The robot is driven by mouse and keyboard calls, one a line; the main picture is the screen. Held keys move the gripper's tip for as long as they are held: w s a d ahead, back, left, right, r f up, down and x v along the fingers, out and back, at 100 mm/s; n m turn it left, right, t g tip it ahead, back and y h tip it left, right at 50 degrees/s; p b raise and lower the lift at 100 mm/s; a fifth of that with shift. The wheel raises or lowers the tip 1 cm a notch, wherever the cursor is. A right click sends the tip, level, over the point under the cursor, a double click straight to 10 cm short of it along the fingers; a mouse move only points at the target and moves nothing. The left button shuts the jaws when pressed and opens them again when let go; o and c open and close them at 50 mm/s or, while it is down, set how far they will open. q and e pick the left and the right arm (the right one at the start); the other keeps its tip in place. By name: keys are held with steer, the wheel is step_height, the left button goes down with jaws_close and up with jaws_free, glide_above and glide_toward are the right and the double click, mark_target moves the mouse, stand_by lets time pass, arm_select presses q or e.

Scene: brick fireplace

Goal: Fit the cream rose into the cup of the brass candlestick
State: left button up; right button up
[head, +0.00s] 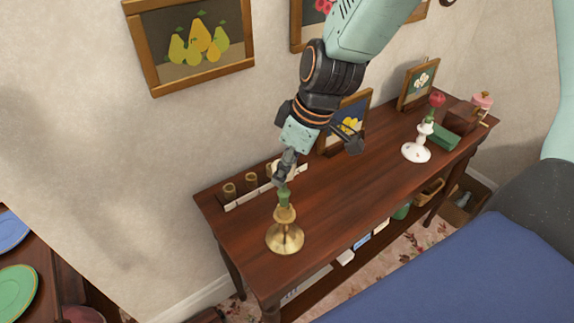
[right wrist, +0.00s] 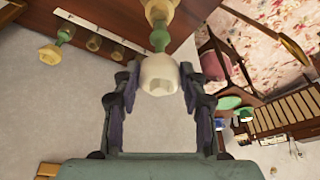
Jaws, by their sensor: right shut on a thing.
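The brass candlestick (head: 285,239) stands upright near the left end of the wooden sideboard. My right gripper (head: 283,172) is directly above it, pointing down. In the right wrist view, the right gripper (right wrist: 158,88) is shut on the cream rose (right wrist: 158,72), with a finger on each side of the bloom. The rose's green stem (head: 284,198) points down, in line with the brass cup (head: 284,214). The stem's lower end meets the cup's top in both views; I cannot tell how deep it sits. My left gripper is not in view.
Behind the candlestick is a rack with brown holders (head: 229,191) and a pale strip. A white candlestick (head: 417,149) with a red rose (head: 437,99) stands farther right, near a green box (head: 441,137). Framed pictures lean at the wall. The sideboard's middle is clear.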

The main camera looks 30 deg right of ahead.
steer(key=shift+a+r, duration=0.1)
steer(key=shift+d+p, duration=0.25)
steer(key=shift+p, duration=0.1)
stand_by(0.3)
steer(key=shift+f+b, duration=1.8)
steer(key=shift+f, duration=0.05)
steer(key=o, duration=1)
steer(key=shift+o, duration=0.2)
steer(key=shift+r, duration=0.1)
steer(key=shift+r, duration=0.55)
steer(key=shift+v, duration=3.2)
steer(key=shift+s, duration=0.1)
